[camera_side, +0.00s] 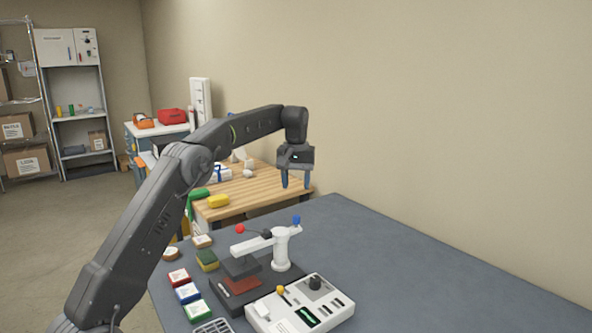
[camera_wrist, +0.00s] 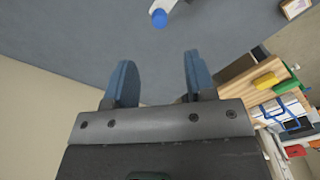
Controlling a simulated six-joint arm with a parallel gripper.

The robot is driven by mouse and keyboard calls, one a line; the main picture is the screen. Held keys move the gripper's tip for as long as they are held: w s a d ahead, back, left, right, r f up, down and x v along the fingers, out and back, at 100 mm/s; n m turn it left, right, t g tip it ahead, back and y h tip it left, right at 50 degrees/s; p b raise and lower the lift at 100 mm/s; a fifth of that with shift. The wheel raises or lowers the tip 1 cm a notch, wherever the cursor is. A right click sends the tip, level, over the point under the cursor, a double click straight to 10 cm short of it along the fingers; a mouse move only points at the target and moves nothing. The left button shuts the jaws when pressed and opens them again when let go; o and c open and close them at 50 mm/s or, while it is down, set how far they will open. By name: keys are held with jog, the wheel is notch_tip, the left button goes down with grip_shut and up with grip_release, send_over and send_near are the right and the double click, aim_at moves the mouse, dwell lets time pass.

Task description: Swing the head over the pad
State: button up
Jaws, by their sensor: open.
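The dark grey head (camera_side: 240,266) hangs under that end. The reddish pad (camera_side: 242,286) lies on a dark base and shows in front of and below the head; I cannot tell how far they overlap. My gripper (camera_side: 296,182) is open and empty, pointing down, well above the post. In the wrist view the blue knob (camera_wrist: 159,18) shows beyond my open fingers (camera_wrist: 158,72).
A white control box (camera_side: 300,305) stands right of the base on the grey table (camera_side: 420,275). Red, blue and green boxes (camera_side: 188,292) and a sponge (camera_side: 207,260) lie to the left. The table's right side is clear. A wooden bench (camera_side: 250,190) stands behind.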

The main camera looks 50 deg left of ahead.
notch_tip(320, 180, up, 4)
jog(key=shift+f, duration=0.1)
dwell(0.6)
jog(key=s+d+r+m+t, duration=0.2)
jog(key=s+d+r, duration=0.1)
jog(key=s+d, duration=0.45)
jog(key=s+d+r+m+t, duration=0.1)
jog(key=s+d+r+m, duration=0.25)
jog(key=s+d, duration=0.45)
jog(key=s+d+f+m+t, duration=0.1)
jog(key=s+d+f, duration=0.3)
jog(key=s, duration=0.4)
jog(key=s+d+f+m+t, duration=0.1)
jog(key=s+d+f+m, duration=0.1)
jog(key=s+d+f, duration=0.2)
jog(key=s+f, duration=0.3)
jog(key=s, duration=0.2)
jog(key=shift+s+d+m+t, duration=0.15)
jog(key=shift+d+m+t, duration=0.1)
jog(key=shift+m+t, duration=0.1)
